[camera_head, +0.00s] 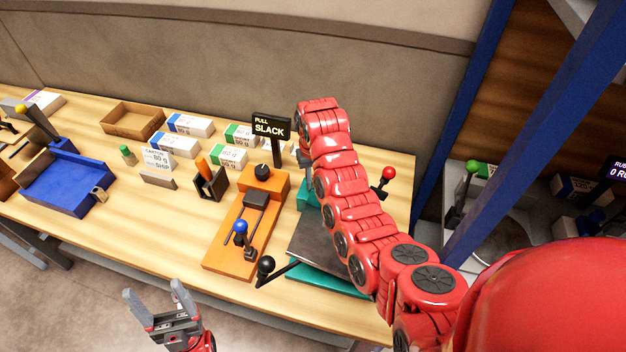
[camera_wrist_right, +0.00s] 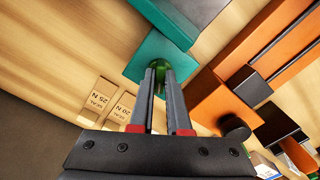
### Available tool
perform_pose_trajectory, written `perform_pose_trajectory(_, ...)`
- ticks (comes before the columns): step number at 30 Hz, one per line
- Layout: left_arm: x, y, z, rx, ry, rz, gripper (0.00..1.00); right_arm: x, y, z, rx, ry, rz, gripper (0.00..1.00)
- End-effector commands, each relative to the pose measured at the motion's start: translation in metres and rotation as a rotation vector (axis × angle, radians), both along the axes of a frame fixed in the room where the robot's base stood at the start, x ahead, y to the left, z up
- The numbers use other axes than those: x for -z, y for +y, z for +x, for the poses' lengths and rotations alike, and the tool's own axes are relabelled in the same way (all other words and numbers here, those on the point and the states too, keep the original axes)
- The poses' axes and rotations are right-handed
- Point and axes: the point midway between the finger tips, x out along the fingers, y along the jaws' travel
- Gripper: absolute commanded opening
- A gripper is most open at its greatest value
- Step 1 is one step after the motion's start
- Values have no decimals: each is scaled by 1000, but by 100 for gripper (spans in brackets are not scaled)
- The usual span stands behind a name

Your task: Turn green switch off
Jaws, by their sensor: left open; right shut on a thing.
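A small green switch (camera_wrist_right: 160,68) shows between the fingertips in the right wrist view, standing on a teal base plate (camera_wrist_right: 140,65). My right gripper (camera_wrist_right: 162,78) is shut on it, with a finger on each side; the fingers hide much of it, so I cannot tell its on or off position. In the head view my red right arm reaches across the teal machine (camera_head: 307,193), and the switch and right gripper are hidden behind it. My left gripper (camera_head: 160,298) is open and empty, in front of the table's front edge.
An orange machine (camera_head: 228,247) with a blue-knobbed lever (camera_head: 240,227) stands left of the teal machine. A black-knobbed lever (camera_head: 266,265) and a red-knobbed lever (camera_head: 388,174) flank my arm.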

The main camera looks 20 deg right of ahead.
Motion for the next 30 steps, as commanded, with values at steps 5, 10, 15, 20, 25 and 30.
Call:
perform_pose_trajectory(5, 0, 0, 0, 0, 0, 0, 73, 0, 0, 0, -46, -2, 0, 0)
perform_pose_trajectory(10, 0, 0, 0, 0, 0, 0, 73, 0, 0, 1, -65, -2, 0, 0)
perform_pose_trajectory(15, -1, 0, 0, 0, 0, 0, 73, 0, 0, 0, -67, -2, 0, 0)
perform_pose_trajectory(20, -1, 0, 0, 0, 0, 0, 73, 0, 0, 1, -67, -2, 0, 0)
perform_pose_trajectory(25, -1, 0, 0, 0, 0, 0, 73, 0, 0, 0, -66, -1, 0, 40)
perform_pose_trajectory(30, -1, 0, 0, 0, 0, 0, 73, 0, 0, 0, -66, -1, 0, 45)
